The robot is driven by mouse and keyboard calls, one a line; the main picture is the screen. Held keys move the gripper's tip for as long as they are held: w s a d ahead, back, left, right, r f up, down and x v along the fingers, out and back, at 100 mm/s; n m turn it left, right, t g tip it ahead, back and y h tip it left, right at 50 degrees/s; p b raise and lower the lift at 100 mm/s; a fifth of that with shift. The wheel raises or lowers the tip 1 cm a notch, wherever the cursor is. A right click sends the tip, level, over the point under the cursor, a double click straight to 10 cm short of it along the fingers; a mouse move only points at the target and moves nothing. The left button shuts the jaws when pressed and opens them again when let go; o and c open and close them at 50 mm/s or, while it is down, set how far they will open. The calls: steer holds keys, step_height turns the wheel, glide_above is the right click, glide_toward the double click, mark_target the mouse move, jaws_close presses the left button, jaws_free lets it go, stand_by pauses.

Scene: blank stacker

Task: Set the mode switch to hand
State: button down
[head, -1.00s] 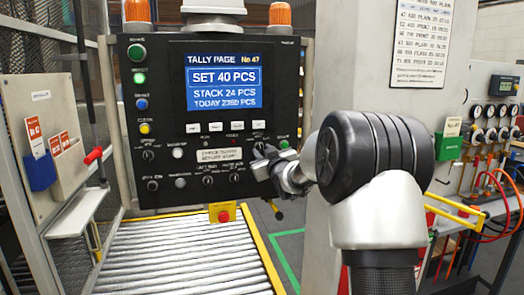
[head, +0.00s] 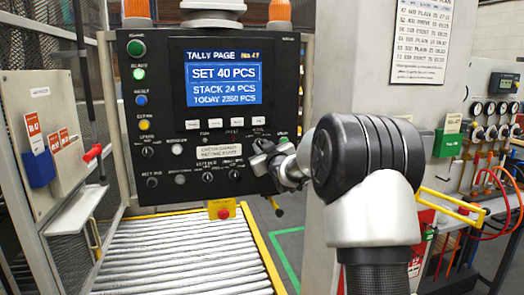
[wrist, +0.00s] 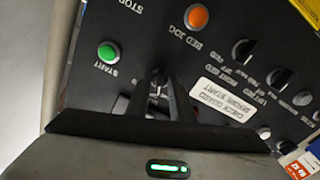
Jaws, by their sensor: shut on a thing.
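The black control panel (head: 222,130) stands upright at the left of centre in the head view. My gripper (head: 262,161) is at the panel's lower right, and its fingers (wrist: 156,88) also show in the wrist view, close together against the panel face. They are shut on a small switch there, which I take for the mode switch. The fingers hide its knob and label, so I cannot read its setting. The green START button (wrist: 109,52) is beside the fingers in the wrist view.
An orange button (wrist: 197,16) and several black knobs (wrist: 242,50) sit near the fingers. A red stop button on a yellow box (head: 222,210) hangs under the panel, above the roller conveyor (head: 180,255). A grey cabinet (head: 45,150) stands at the left.

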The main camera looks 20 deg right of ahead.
steer(key=shift+n+b, duration=2.4)
steer(key=shift+b, duration=0.3)
steer(key=c, duration=1.9)
jaws_free()
steer(key=shift+o, duration=0.2)
steer(key=s, duration=1.7)
steer(key=shift+s, duration=0.25)
